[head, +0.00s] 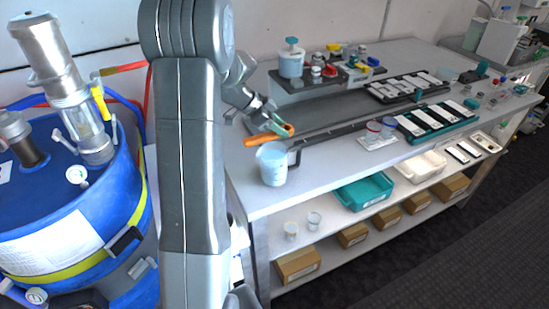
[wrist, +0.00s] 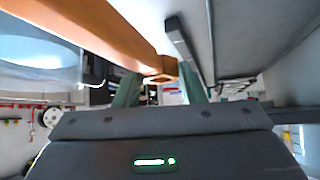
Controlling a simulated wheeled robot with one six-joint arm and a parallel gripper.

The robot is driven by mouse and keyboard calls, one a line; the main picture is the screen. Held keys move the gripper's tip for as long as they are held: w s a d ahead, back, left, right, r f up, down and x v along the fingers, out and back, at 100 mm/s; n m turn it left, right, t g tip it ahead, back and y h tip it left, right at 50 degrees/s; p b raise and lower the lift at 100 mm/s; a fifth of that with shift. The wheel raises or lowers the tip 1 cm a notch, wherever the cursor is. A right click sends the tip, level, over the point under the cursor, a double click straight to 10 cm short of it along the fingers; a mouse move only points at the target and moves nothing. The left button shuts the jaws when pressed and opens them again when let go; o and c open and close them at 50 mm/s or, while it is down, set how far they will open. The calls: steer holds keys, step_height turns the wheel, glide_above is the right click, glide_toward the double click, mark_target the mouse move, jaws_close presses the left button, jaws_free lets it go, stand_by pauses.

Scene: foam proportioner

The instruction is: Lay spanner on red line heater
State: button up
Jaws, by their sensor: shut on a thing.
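My gripper (head: 280,128) is above the near left part of the bench. It is shut on an orange bar-like tool, which I take to be the spanner (head: 257,141). In the wrist view the spanner (wrist: 105,28) runs from the upper left to between the green fingertips (wrist: 158,92), where its end shows. It looks held just above the bench, close behind a beaker. A red hose (head: 124,69) and a blue hose show by the blue drum at left. I cannot pick out the red line heater with certainty; my arm hides part of that side.
The beaker (head: 273,168) of pale blue liquid stands at the bench's near left. A dark bent bar (head: 345,131) runs along the bench beside the gripper. The blue drum (head: 75,240) fills the left.

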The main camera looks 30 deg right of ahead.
step_height(320, 180, down, 8)
steer(key=shift+r, duration=0.1)
steer(key=o, duration=1.2)
